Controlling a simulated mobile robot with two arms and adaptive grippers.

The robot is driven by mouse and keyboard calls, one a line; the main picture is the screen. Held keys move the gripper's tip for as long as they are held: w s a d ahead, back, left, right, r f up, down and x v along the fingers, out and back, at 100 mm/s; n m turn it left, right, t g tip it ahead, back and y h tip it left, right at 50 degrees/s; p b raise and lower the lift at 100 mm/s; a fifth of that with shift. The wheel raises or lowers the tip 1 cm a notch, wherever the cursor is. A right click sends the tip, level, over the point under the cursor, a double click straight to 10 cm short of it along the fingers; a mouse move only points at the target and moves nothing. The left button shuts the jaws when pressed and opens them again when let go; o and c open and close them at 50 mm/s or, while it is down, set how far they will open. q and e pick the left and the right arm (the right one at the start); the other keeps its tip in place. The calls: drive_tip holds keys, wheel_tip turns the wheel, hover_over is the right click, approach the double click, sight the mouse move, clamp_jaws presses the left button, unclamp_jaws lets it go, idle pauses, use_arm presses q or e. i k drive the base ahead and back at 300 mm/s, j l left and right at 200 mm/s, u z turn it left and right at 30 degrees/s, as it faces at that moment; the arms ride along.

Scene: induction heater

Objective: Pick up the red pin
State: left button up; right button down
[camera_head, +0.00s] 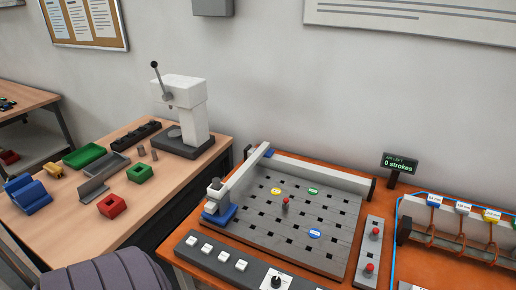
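A small pin with a red top (285,202) stands upright on the grey slotted board (262,222), near the board's middle. Two more red-topped pieces stand on a narrow grey strip to the right of the board, an upper one (375,233) and a lower one (368,269). Which of these the task calls the red pin I cannot tell. Neither of my grippers is in view.
Yellow, green and blue round tags lie on the board. A pale bar (238,180) with a blue-based corner piece (219,213) borders its left side. A small sign (400,163) reads "0 strokes". A white lever press (184,112) and coloured bins stand on the left table.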

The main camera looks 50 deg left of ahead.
sight(285, 205)
drive_tip(key=u, duration=1.2)
drive_tip(key=k+j, duration=0.05)
drive_tip(key=j, duration=0.05)
